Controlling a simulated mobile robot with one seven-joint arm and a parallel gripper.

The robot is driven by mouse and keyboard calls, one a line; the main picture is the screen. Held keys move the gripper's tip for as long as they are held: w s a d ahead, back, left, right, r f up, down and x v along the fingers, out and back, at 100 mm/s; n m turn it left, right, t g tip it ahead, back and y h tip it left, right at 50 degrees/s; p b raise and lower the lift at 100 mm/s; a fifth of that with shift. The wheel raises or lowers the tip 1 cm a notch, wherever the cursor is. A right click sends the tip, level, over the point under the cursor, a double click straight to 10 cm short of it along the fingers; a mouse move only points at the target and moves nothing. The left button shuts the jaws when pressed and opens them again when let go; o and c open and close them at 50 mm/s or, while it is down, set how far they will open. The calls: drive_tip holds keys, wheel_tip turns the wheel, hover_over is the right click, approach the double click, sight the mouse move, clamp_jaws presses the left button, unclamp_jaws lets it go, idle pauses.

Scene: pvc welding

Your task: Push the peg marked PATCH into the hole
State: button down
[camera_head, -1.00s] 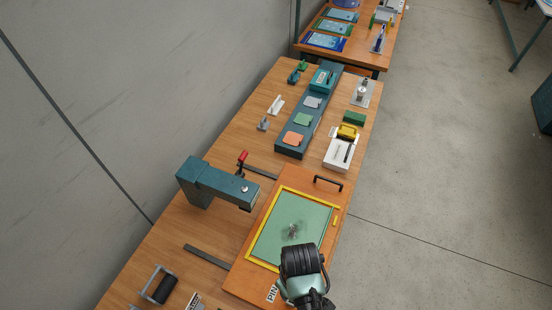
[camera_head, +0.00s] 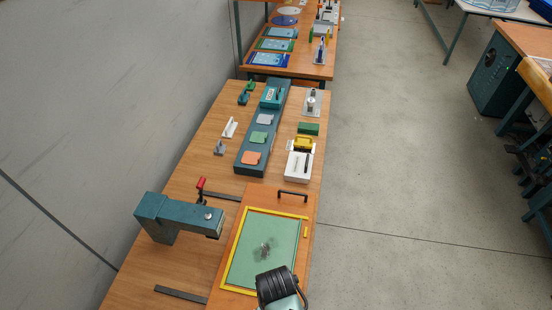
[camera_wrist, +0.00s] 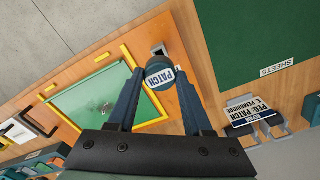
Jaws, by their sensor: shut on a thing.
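The peg marked PATCH (camera_wrist: 160,74) has a round head with a white label and a dark blue rim. My gripper (camera_wrist: 161,80) is shut on it, one blue finger on each side. A small dark opening with a pale edge (camera_wrist: 158,49) lies just beyond the peg in the wrist view; I cannot tell whether it is the hole. The peg's lower end is hidden. In the head view my arm's black wrist covers the near end of the board, and the gripper and peg are hidden.
A yellow frame (camera_head: 236,238) around a green sheet (camera_head: 284,231) with a grey damaged spot lies on the orange board. A teal clamp-like arm (camera_head: 180,212) stands left of it. A PEG: PATCH sign (camera_wrist: 243,111) and green SHEETS surface (camera_wrist: 262,35) are at the right.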

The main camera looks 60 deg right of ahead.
drive_tip(key=shift+f+b, duration=0.7)
drive_tip(key=shift+f, duration=0.6)
drive_tip(key=shift+p, duration=0.7)
idle(0.6)
drive_tip(key=shift+f+b, duration=1.55)
drive_tip(key=shift+f, duration=0.55)
drive_tip(key=shift+c, duration=1.2)
unclamp_jaws()
drive_tip(key=shift+r, duration=0.1)
wheel_tip(320, 180, up, 13)
drive_tip(key=shift+f+b, duration=0.1)
drive_tip(key=shift+b, duration=0.45)
